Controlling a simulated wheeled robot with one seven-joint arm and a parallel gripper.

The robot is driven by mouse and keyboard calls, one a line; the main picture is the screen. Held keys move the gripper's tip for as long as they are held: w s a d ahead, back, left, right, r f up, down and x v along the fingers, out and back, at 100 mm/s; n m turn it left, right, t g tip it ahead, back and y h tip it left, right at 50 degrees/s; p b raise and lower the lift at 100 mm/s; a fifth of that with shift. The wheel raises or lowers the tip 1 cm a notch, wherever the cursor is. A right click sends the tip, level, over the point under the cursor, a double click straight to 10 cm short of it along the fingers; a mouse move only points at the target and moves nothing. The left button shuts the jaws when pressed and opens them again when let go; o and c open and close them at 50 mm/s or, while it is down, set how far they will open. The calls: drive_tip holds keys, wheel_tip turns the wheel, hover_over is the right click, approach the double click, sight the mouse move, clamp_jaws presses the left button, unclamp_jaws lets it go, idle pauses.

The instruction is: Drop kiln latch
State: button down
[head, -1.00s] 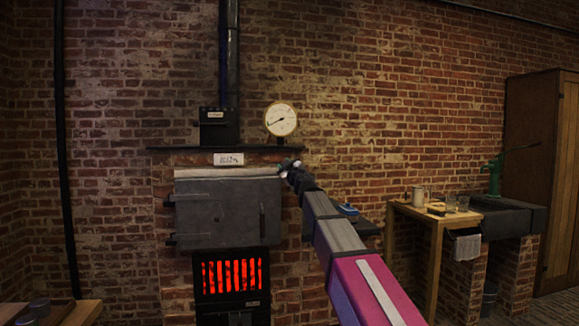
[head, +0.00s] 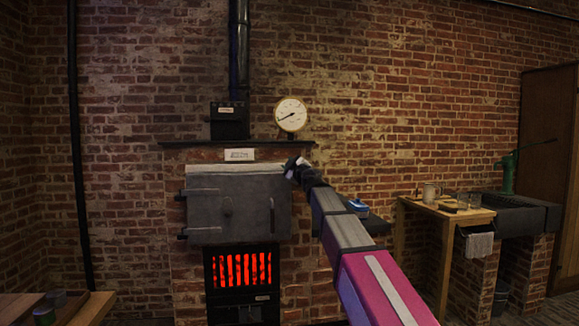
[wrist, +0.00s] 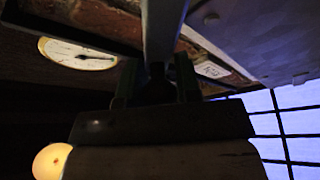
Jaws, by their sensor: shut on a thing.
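The kiln (head: 190,272) stands against the brick wall, its grey door (head: 240,203) closed over the glowing fire grate. My gripper (head: 293,165) is at the door's upper right corner. In the wrist view my gripper (wrist: 157,82) is dark, with a finger on each side of a grey bar (wrist: 162,30) that runs up out of the picture. It is shut on this bar, which appears to be the kiln latch. In the head view my gripper hides the latch, so its angle is hard to tell.
A round gauge (head: 290,115) and a dark box (head: 228,120) stand on the ledge above the door. A white label (head: 240,155) is below it. A wooden table (head: 450,215) and a dark sink (head: 515,217) are at the right. A tabletop (head: 20,306) shows at lower left.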

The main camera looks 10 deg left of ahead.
drive_tip(key=c, duration=0.8)
unclamp_jaws()
drive_tip(key=shift+s+d, duration=0.1)
drive_tip(key=v, duration=1)
drive_tip(key=shift+s+d+f, duration=0.1)
drive_tip(key=shift+s+d, duration=0.1)
drive_tip(key=shift+s, duration=0.05)
